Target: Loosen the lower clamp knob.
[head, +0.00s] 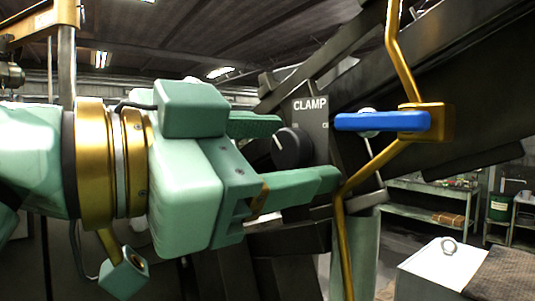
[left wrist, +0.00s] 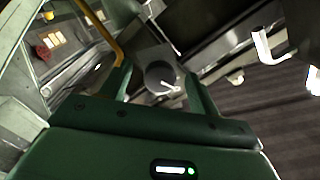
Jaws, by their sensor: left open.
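A round black knob (head: 291,149) with a pale pointer line sits on a dark panel under the word CLAMP (head: 310,104). It is the only clamp knob I can make out. My left gripper (head: 303,152) is open, with one green finger above the knob and the other below it in the head view. In the left wrist view the knob (left wrist: 157,74) shows between the tips of the left gripper (left wrist: 160,84). The fingers look apart from the knob; how far they are in front of it I cannot tell. My right gripper is out of view.
A blue handle (head: 381,122) on a bent brass-coloured rail (head: 402,70) stands just right of the panel. Dark slanted beams (head: 470,90) run behind. A white box with a ring (head: 440,268) and green shelves (head: 428,205) stand at the lower right.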

